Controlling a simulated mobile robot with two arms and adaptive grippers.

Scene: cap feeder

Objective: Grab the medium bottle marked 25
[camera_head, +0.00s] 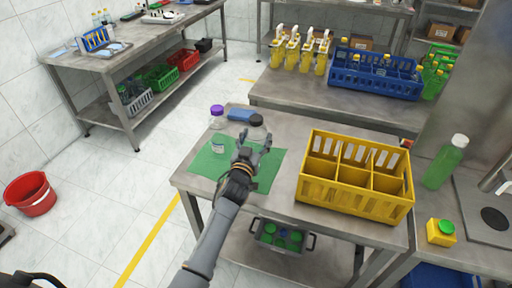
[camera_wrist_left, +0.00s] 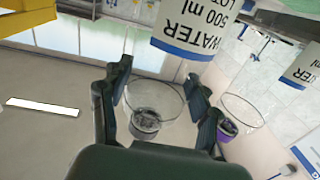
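My left gripper (camera_head: 254,143) is over the green mat (camera_head: 268,178) on the near table, fingers spread. A clear bottle with a dark cap (camera_head: 256,120) stands just beyond it, its body largely hidden by the fingers. In the left wrist view this bottle (camera_wrist_left: 155,92) shows upside down between my open fingers (camera_wrist_left: 160,88), its label reading WATER 500 ml; contact cannot be told. A second clear bottle with a purple cap (camera_head: 217,119) stands to the left and also shows in the left wrist view (camera_wrist_left: 242,108). No "25" is readable.
A yellow divided crate (camera_head: 357,205) stands right of the mat. A blue crate of bottles (camera_head: 376,87) and several yellow bottles (camera_head: 300,58) stand on the table behind. A green bottle (camera_head: 446,166) stands far right.

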